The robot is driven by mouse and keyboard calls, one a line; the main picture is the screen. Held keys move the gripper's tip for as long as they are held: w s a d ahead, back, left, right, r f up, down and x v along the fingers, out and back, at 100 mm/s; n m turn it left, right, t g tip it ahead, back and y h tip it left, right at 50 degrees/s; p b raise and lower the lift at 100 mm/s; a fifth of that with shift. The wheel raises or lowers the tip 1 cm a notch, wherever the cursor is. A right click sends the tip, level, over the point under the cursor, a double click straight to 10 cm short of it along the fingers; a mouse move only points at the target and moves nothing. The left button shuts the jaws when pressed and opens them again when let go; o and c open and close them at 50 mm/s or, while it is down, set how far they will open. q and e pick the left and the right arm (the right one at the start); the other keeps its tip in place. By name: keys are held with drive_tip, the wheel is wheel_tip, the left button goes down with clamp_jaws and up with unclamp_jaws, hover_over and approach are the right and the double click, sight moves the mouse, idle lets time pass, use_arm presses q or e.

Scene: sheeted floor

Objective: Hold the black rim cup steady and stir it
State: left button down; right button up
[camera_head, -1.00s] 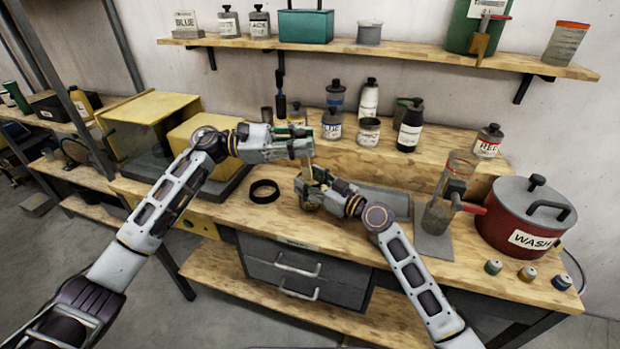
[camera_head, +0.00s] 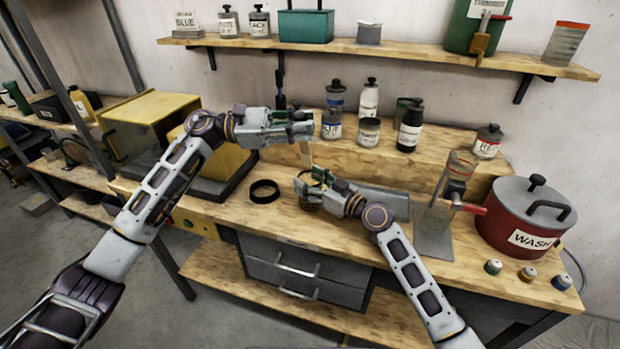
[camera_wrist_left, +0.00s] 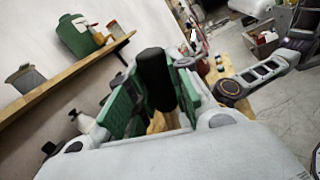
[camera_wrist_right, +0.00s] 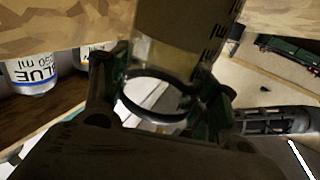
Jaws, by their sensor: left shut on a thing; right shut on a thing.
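My left gripper (camera_head: 303,128) is shut on the dark handle of a stirrer (camera_wrist_left: 155,78), which stands between its green pads in the left wrist view. The pale lower part of the stirrer (camera_head: 306,155) points down toward the cup; whether its tip is inside the cup I cannot tell. My right gripper (camera_head: 308,187) is shut on the black rim cup (camera_wrist_right: 150,97), low over the bench. In the right wrist view the cup is clear with a dark ring, between the fingers. In the head view the fingers mostly hide the cup.
A black ring (camera_head: 264,191) lies on the bench left of my right gripper. Bottles (camera_head: 410,128) stand on the raised step behind. A clamp stand (camera_head: 436,215) and a red WASH pot (camera_head: 527,220) are at the right. A yellow box (camera_head: 150,120) is at the left.

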drive_tip(key=o, duration=1.3)
drive_tip(key=shift+c, duration=0.2)
drive_tip(key=shift+s+d, duration=0.1)
drive_tip(key=shift+v, duration=3.6)
drive_tip(key=shift+x, duration=3.65)
drive_tip(key=shift+s+d, duration=0.15)
drive_tip(key=shift+d, duration=0.05)
